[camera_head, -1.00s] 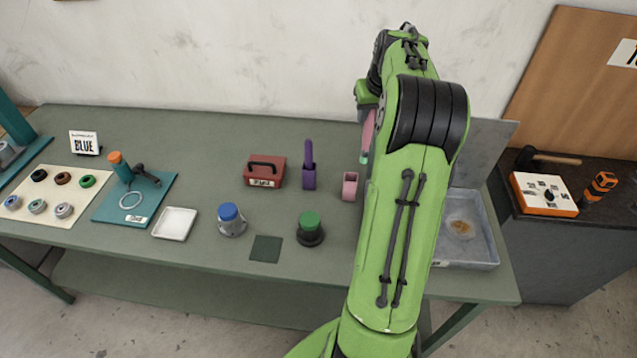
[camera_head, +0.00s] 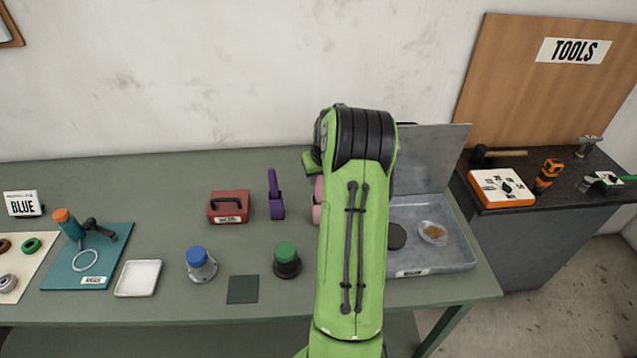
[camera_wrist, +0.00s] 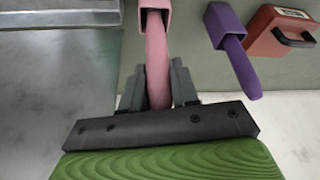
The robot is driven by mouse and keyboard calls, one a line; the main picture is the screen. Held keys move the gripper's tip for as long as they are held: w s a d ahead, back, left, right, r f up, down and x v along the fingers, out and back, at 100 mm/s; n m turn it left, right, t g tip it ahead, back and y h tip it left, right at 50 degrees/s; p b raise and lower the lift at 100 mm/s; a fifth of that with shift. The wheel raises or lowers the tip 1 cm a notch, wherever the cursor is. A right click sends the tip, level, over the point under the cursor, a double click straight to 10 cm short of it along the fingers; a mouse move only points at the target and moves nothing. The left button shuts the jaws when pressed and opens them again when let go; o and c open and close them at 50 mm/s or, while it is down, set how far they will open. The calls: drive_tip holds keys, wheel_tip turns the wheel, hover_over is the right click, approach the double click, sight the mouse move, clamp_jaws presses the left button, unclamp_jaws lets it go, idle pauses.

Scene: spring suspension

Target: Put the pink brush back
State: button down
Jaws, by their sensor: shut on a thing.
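My gripper (camera_wrist: 157,88) is shut on the pink brush (camera_wrist: 157,55) by its handle in the wrist view. The brush's far end goes into the mouth of the pink holder (camera_wrist: 154,4), which is cut off by the frame edge; how deep it sits cannot be told. In the head view the pink brush (camera_head: 319,187) and pink holder (camera_head: 316,213) are mostly hidden behind my arm, and the fingers are hidden.
Beside it stands the purple holder (camera_head: 277,210) with a purple brush (camera_head: 272,180), then a red box (camera_head: 229,207). A grey metal tray (camera_head: 440,264) lies right of my arm. Blue-topped (camera_head: 200,264) and green-topped (camera_head: 287,260) items stand in front.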

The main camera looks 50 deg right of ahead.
sight(319, 192)
drive_tip(key=shift+f, duration=1.1)
drive_tip(key=c, duration=0.8)
unclamp_jaws()
drive_tip(key=shift+f, duration=0.15)
drive_tip(key=shift+c, duration=0.2)
